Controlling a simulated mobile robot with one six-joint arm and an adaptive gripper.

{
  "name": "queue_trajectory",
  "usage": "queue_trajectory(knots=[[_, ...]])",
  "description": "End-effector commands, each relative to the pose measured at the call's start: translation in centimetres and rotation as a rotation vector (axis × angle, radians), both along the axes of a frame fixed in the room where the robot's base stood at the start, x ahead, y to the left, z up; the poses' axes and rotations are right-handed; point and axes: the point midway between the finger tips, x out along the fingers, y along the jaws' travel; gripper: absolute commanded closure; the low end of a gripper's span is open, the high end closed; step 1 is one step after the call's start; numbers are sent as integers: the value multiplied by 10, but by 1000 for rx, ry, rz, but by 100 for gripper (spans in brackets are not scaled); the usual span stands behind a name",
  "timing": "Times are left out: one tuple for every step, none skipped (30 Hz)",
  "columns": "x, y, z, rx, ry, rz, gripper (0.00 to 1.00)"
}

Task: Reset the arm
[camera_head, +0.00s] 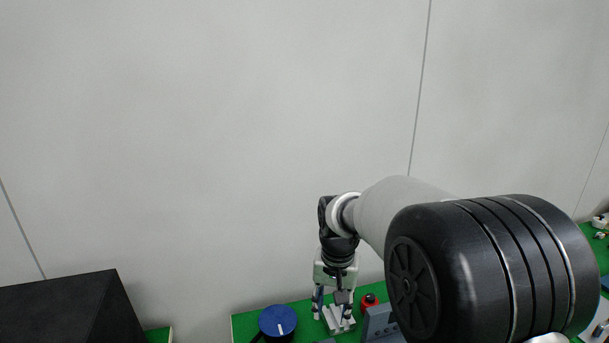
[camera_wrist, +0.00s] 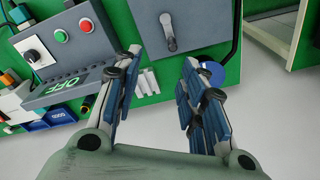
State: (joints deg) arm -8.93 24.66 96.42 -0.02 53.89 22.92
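My gripper (camera_head: 333,310) points down at the end of my arm in the head view, close above a green board with devices on it. In the wrist view my gripper (camera_wrist: 160,92) is open, with its two blue-padded fingers well apart and nothing between them. A small white ribbed block (camera_wrist: 147,82) shows beyond the left finger, on the green board. It also shows in the head view (camera_head: 339,320) just below the fingers. My large black and grey arm joint fills the lower right of the head view.
A blue knob (camera_head: 277,321) and a red button (camera_head: 369,301) sit on the board. The wrist view shows a grey panel with a lever (camera_wrist: 169,40), a control box with red and green buttons (camera_wrist: 73,32) and an OFF label. A black box (camera_head: 70,308) stands lower left.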

Motion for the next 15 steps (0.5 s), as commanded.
queue_trajectory(knots=[[-14,-7,20,2,-22,10,62],[-22,-11,29,2,-33,18,62],[-32,-15,40,1,-45,28,62],[-41,-19,48,1,-56,35,62],[-49,-22,56,0,-67,43,62],[-61,-27,65,-1,-79,52,62],[-70,-30,71,-2,-90,61,62],[-79,-33,78,-3,-101,68,62],[-92,-37,85,-5,-113,78,62],[-101,-40,90,-6,-124,85,62],[-111,-43,95,-8,-134,93,62],[-124,-47,100,-11,-147,101,62],[-133,-49,104,-14,-158,109,62],[-143,-52,107,-16,-168,118,62],[-156,-55,110,-19,-181,127,62]])
